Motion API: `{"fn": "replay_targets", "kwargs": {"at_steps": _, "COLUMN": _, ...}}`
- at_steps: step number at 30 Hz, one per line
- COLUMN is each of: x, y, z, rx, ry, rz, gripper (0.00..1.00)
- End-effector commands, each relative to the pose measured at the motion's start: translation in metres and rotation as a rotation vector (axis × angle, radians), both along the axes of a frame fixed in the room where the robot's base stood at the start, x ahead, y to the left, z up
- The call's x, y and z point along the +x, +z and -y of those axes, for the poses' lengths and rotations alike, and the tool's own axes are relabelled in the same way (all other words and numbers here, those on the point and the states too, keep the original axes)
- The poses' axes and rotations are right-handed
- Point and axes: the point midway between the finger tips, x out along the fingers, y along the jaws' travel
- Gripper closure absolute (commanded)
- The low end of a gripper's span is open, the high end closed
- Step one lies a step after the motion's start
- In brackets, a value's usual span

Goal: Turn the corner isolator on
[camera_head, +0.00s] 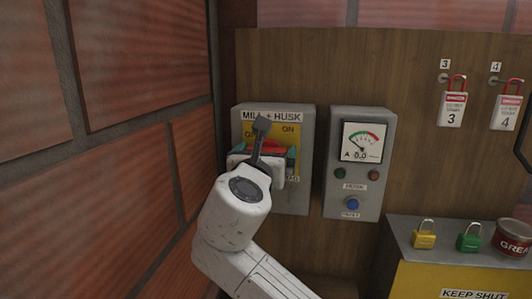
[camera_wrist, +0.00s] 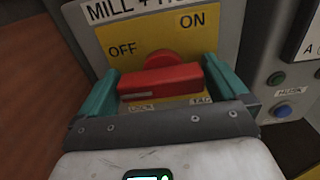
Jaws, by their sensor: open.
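The corner isolator (camera_head: 304,185) is a grey box labelled MILL + HUSK on the wooden panel beside the brick corner. Its yellow plate (camera_wrist: 122,32) reads OFF at upper left and ON at upper right. The red handle (camera_wrist: 158,82) lies roughly level, with a pale mark near its left end. My gripper (camera_wrist: 160,70) is open, its two teal fingers at either end of the handle. I cannot tell whether they touch it. In the head view my gripper (camera_head: 265,150) and wrist cover much of the plate and handle.
A grey meter box (camera_head: 338,200) with a dial, lamps and a blue button (camera_head: 352,203) is close on the right. Red tagged padlocks (camera_head: 453,105) hang farther right. Yellow (camera_head: 424,240) and green (camera_head: 469,242) padlocks stand on a cabinet. The brick wall (camera_head: 110,160) is close on the left.

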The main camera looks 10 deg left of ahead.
Motion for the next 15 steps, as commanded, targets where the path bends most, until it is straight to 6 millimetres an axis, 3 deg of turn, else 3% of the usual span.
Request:
{"fn": "replay_targets", "kwargs": {"at_steps": 2, "x": -0.0001, "y": 0.0, "z": 0.0, "rx": 0.0, "ry": 0.0, "rz": 0.0, "gripper": 0.02}}
{"fn": "replay_targets", "kwargs": {"at_steps": 12, "x": -0.0004, "y": 0.0001, "z": 0.0, "rx": 0.0, "ry": 0.0, "rz": 0.0, "gripper": 0.34}}
{"fn": "replay_targets", "kwargs": {"at_steps": 15, "x": -0.0004, "y": 0.0, "z": 0.0, "rx": 0.001, "ry": 0.0, "rz": 0.0, "gripper": 0.36}}
